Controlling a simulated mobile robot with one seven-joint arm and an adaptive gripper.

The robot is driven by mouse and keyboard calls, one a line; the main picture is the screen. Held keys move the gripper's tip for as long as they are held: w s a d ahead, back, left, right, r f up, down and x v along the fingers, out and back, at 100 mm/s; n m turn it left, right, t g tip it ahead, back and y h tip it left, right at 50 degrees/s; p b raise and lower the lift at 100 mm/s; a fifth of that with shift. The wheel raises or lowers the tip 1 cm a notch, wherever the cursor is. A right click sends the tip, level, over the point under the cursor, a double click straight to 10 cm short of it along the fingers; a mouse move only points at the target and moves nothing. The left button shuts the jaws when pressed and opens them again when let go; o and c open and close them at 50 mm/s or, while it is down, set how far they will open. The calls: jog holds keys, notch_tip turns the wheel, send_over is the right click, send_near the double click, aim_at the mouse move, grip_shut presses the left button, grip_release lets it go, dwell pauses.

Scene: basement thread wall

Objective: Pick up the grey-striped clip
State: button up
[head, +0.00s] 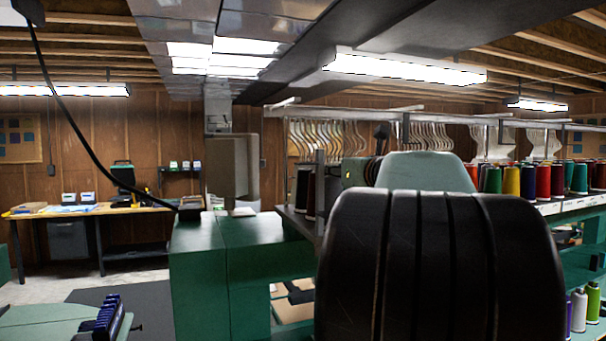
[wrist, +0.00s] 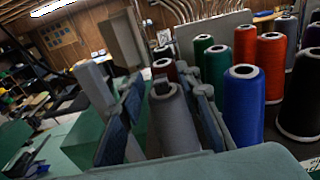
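In the wrist view my gripper (wrist: 168,98) is open, with one blue-padded finger on each side of a grey thread cone (wrist: 174,125). The cone appears between the fingers; I cannot tell whether either finger touches it. A small dark grey piece (wrist: 161,86) shows at the cone's top. It may be the grey-striped clip, but I cannot make out stripes or tell it from the cone's tip. No clip is clearly seen in the head view, where a large black ribbed shape (head: 440,265) covers much of the middle right.
Blue (wrist: 243,105), orange (wrist: 270,62), green and black thread cones stand close to the right of the gripper. Coloured cones also line a shelf (head: 575,203) at the head view's right. A green cabinet (head: 197,280) stands left of centre; a worktable (head: 75,211) is farther back.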

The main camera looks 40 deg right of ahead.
jog(key=c, duration=0.7)
jog(key=shift+w, duration=0.1)
